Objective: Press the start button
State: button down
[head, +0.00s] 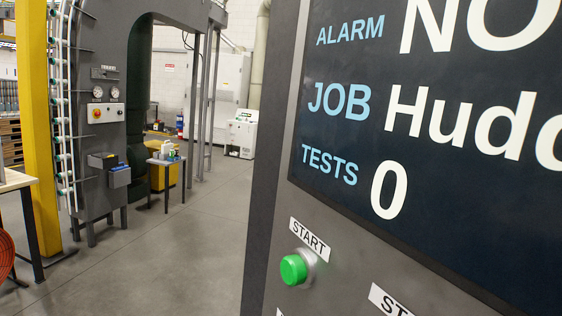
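The green start button (293,269) sits in a pale ring on the dark control panel, at the lower middle of the head view. A white label reading START (309,239) is just above it. The button stands out from the panel face. My gripper does not show in this view, so its place relative to the button cannot be seen.
The panel's screen (430,120) fills the upper right and reads ALARM, JOB and TESTS 0. Another label (390,301) is cut off at the bottom. Left of the panel is open grey floor (190,240), with a grey machine (100,130) and yellow post (36,130) beyond.

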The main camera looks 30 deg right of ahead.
aim_at(293, 268)
jog(key=k+l+z, duration=0.1)
jog(key=k+z, duration=0.15)
jog(key=k, duration=0.2)
jog(key=k+l+z, duration=0.25)
jog(key=k, duration=0.2)
jog(key=u, duration=0.1)
